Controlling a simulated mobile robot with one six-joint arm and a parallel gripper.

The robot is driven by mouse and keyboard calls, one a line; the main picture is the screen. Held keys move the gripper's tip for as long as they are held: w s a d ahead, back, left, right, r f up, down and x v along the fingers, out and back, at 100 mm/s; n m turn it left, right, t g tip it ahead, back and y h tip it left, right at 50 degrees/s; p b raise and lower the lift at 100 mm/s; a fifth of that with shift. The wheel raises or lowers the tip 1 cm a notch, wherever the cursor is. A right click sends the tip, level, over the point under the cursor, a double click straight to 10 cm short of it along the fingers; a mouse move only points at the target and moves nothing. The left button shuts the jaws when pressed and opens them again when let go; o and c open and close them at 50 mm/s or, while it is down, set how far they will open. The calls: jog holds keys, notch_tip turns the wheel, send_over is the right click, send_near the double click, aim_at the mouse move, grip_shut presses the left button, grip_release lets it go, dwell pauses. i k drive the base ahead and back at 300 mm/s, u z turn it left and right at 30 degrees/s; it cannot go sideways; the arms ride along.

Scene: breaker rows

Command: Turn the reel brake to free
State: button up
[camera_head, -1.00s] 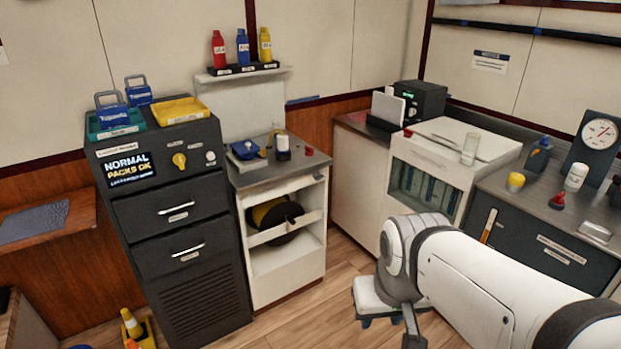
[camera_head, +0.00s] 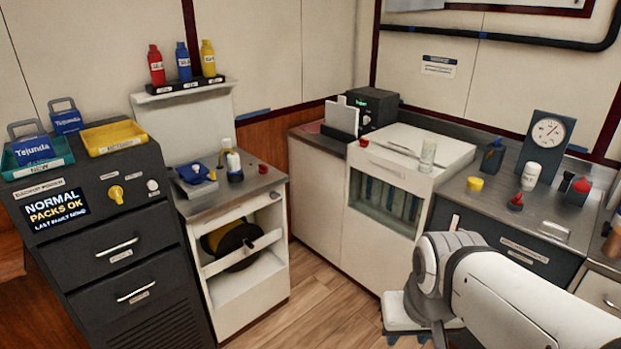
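A reel with a black flange and a yellow winding (camera_head: 232,240) sits in the open front of the white cabinet (camera_head: 245,290), behind a slanting white bar (camera_head: 240,252). A small red knob (camera_head: 263,168) stands on the cabinet's grey top near its right edge. I cannot tell for sure whether this knob is the reel brake, and no brake marking is readable. My white arm reaches in from the lower right, well apart from the cabinet. My gripper is not visible.
The dark battery unit (camera_head: 105,235) with a yellow knob (camera_head: 116,193) stands left of the cabinet. A blue device (camera_head: 196,180) and a small bottle (camera_head: 234,165) stand on the cabinet top. A white stool (camera_head: 400,312) is beside my arm. Wooden floor (camera_head: 315,300) is clear before the cabinet.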

aim_at(273, 195)
jog(key=z, duration=0.3)
jog(key=i, duration=1.25)
jog(key=u, duration=0.6)
